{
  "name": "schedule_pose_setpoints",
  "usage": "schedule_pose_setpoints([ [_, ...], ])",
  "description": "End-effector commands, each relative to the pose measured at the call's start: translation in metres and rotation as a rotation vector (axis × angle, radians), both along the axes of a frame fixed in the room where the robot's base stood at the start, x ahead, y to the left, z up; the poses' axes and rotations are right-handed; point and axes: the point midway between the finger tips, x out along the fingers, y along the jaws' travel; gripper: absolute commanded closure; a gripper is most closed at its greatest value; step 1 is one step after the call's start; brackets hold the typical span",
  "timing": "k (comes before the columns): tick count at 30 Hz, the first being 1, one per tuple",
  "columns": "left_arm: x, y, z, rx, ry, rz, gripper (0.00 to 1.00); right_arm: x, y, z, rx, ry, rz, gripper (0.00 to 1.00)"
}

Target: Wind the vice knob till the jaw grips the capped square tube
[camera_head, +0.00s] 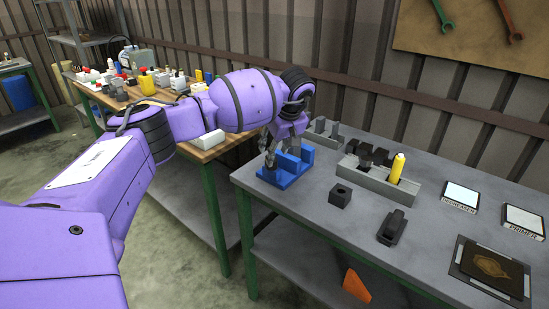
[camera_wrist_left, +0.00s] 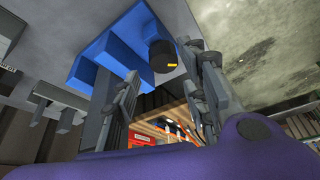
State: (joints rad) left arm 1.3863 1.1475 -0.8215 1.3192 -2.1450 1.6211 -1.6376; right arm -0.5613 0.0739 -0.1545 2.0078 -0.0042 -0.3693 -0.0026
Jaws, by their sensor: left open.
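The blue vice (camera_head: 285,177) stands at the left end of the grey table. It also shows in the wrist view (camera_wrist_left: 105,45). Its black round knob (camera_wrist_left: 163,56) carries a yellow mark and lies between my left fingertips in the wrist view. My left gripper (camera_head: 268,150) comes down over the vice's left side. In the wrist view its fingers (camera_wrist_left: 165,85) are spread, one each side of the knob; I cannot tell whether they touch it. A capped square tube cannot be made out in the vice; the gripper hides part of it. My right gripper is out of view.
Right of the vice are a dark block with a hole (camera_head: 340,195), a grey tray (camera_head: 372,182) with dark parts and a yellow bottle (camera_head: 397,168), and a black part (camera_head: 392,227). A wooden bench (camera_head: 205,150) with bottles stands behind left.

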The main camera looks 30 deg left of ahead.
Motion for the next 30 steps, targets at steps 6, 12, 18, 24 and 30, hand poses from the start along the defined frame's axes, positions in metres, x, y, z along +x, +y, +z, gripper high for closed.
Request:
schedule_pose_setpoints([
  [6,0.005,0.01,-0.029,-0.003,0.0,0.001,0.6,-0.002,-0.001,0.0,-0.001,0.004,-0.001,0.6],
  [12,0.007,0.013,-0.038,-0.002,-0.002,0.0,0.6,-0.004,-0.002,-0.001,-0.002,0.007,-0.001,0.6],
  [18,0.007,0.013,-0.038,-0.002,-0.002,0.0,0.6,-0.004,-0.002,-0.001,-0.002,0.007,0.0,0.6],
  [24,0.008,0.013,-0.038,-0.003,-0.002,0.0,0.85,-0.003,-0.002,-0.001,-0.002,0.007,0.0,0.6],
  [30,0.008,0.013,-0.037,-0.004,-0.006,-0.002,0.99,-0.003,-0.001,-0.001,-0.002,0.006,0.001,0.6],
])
